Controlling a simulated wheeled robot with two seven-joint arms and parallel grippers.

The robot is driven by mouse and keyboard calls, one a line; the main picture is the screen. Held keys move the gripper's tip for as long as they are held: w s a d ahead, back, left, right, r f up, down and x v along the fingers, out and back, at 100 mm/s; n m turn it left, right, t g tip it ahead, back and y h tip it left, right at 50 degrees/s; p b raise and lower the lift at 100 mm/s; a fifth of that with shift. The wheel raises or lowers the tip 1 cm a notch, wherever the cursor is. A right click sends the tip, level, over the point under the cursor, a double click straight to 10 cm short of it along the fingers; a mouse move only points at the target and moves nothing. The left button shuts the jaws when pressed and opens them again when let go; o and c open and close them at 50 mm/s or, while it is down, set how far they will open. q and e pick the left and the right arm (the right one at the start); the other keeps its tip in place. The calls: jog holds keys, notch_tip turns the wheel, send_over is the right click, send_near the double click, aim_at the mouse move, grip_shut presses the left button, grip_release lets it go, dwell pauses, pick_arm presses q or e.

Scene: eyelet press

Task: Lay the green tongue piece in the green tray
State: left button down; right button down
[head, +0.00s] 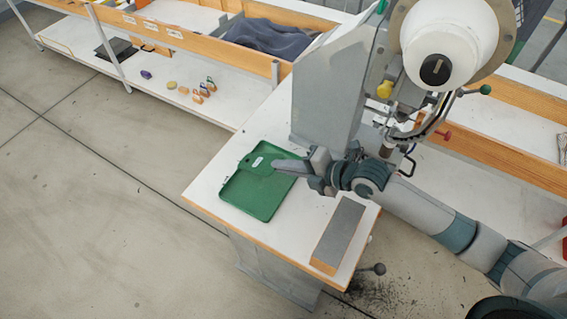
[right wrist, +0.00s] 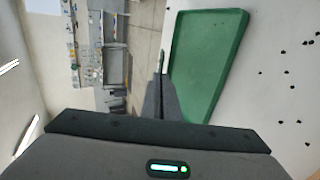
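My left gripper is not in view.
The grey press (head: 328,90) stands right behind the tray. A grey-topped block (head: 340,232) lies at the table's front right. A low white shelf (head: 150,92) at the back left holds several small coloured pieces. The table's left edge is clear.

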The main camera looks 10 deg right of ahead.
jog(key=shift+f+b, duration=1)
jog(key=shift+f, duration=0.75)
jog(key=c, duration=2)
grip_release()
jog(key=shift+d, duration=0.1)
jog(key=shift+p+v, duration=0.6)
jog(key=shift+v, duration=2.35)
jog(key=shift+s, duration=0.1)
